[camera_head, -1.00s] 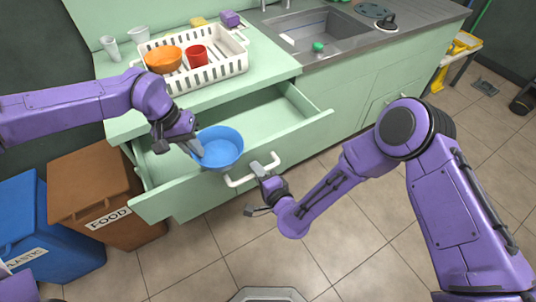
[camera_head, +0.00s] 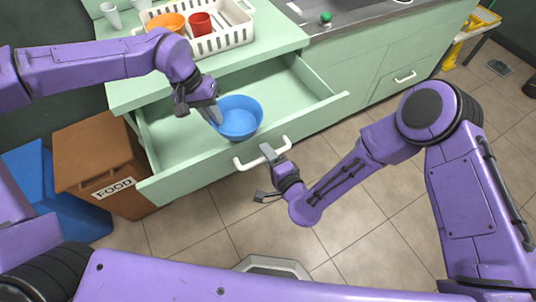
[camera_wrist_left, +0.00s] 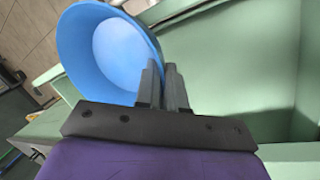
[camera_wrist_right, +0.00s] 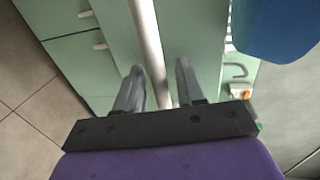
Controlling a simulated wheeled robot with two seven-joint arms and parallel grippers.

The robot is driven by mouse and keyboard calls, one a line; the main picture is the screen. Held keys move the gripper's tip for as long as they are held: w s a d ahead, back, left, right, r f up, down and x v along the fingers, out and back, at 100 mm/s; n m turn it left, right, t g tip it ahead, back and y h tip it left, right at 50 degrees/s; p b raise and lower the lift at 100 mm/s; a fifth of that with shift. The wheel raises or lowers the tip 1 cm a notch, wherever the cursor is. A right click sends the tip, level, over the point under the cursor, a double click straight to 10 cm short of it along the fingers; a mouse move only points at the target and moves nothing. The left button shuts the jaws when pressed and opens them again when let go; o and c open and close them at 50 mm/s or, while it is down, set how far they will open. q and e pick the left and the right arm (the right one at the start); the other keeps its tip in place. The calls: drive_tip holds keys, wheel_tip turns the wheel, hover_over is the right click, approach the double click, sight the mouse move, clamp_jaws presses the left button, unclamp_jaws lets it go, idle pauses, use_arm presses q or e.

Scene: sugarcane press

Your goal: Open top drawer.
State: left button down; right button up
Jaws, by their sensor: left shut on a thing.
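The top drawer (camera_head: 286,83) is pulled out from the green counter, and its inside shows. Its white handle (camera_head: 246,166) is on the front panel. My right gripper (camera_head: 268,152) is at the handle; in the right wrist view the handle bar (camera_wrist_right: 146,30) runs between its spread fingers (camera_wrist_right: 157,88). My left gripper (camera_head: 214,113) is shut on the rim of a blue bowl (camera_head: 241,118), over the drawer. In the left wrist view the bowl (camera_wrist_left: 110,50) sits against the fingers (camera_wrist_left: 163,85). Whether the bowl touches the drawer bottom cannot be told.
A white dish rack (camera_head: 240,33) with an orange bowl (camera_head: 166,22) and a red cup (camera_head: 201,23) stands on the counter. A brown food bin (camera_head: 95,155) and a blue bin (camera_head: 72,215) are at the left.

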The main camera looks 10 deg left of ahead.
use_arm(q)
drive_tip(key=shift+f+b, duration=0.7)
drive_tip(key=shift+b, duration=0.05)
use_arm(e)
drive_tip(key=v, duration=1.2)
